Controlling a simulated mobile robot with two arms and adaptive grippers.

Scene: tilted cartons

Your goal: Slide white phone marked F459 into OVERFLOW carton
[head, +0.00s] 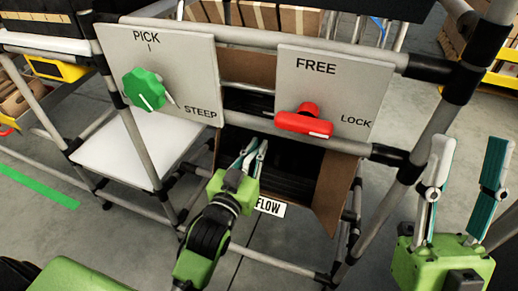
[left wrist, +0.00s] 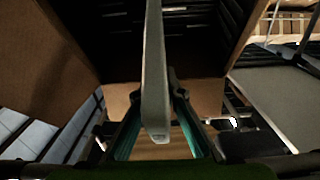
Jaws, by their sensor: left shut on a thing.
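My left gripper (head: 256,152) reaches into the mouth of a brown carton (head: 336,192). Its label (head: 270,207) reads "FLOW", the rest being covered by my gripper. In the left wrist view, the gripper is shut on a thin pale phone (left wrist: 154,70), seen nearly edge-on and pointing into the dark carton interior. No marking on the phone is readable. The carton's brown side wall (left wrist: 55,45) stands left of the phone, with a visible gap. In the head view the phone is mostly hidden by the fingers. My right gripper (head: 460,190) is open and empty at the right.
A board with a green knob (head: 146,90) marked PICK and STEEP hangs above left. Another with a red handle (head: 304,121) marked FREE and LOCK hangs above the carton. Grey tube posts (head: 410,150) flank the carton. A white shelf (head: 125,150) lies left.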

